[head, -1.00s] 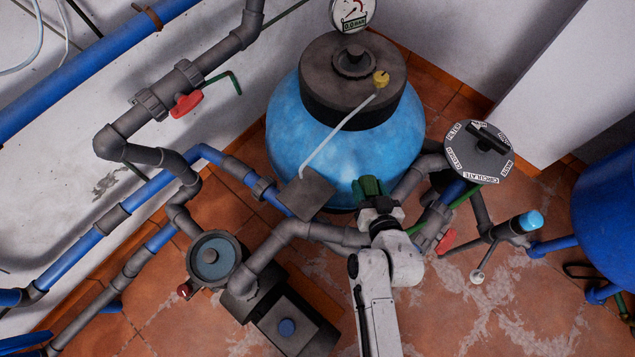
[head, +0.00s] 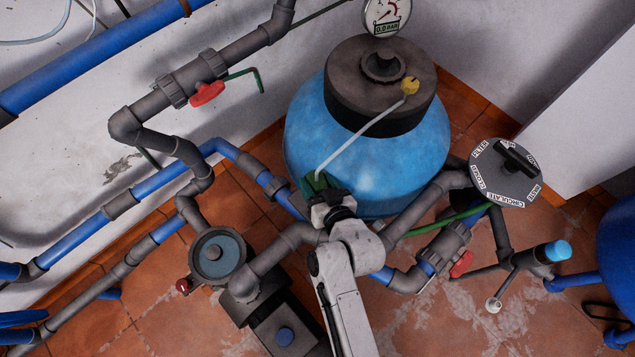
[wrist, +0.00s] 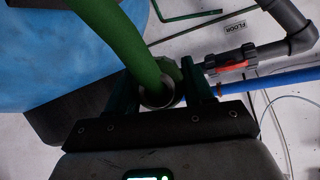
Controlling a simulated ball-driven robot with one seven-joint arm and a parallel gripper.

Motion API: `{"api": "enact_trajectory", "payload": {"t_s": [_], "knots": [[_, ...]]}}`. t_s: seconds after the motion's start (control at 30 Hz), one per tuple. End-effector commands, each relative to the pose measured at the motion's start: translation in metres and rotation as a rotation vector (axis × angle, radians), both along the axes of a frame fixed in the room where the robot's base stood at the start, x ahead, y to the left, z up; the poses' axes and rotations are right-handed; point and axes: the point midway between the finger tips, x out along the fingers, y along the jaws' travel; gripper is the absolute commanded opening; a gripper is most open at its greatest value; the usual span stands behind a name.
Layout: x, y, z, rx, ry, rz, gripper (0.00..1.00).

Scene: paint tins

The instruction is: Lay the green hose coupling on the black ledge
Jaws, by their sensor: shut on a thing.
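My gripper (head: 314,186) is in front of the blue tank, at its lower left, where the black ledge was in view earlier. In the wrist view, my gripper (wrist: 163,92) is shut on the green hose coupling (wrist: 176,78). A thick green hose (wrist: 128,40) runs across in front of the coupling and hides part of it. In the head view, the ledge is hidden behind my gripper and arm. I cannot tell whether the coupling touches the ledge.
The blue tank (head: 365,160) with its dark lid stands close behind my gripper. Grey and blue pipes surround it. A pump (head: 213,255) is at lower left, and a round dial valve (head: 505,172) is at right. A red-handled valve (wrist: 232,62) shows in the wrist view.

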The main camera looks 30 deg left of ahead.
Motion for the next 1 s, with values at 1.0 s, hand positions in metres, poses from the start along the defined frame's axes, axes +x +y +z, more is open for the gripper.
{"api": "enact_trajectory", "payload": {"t_s": [1.0], "knots": [[0.001,0.0,-0.075,0.001,-0.001,-0.001,0.15]]}}
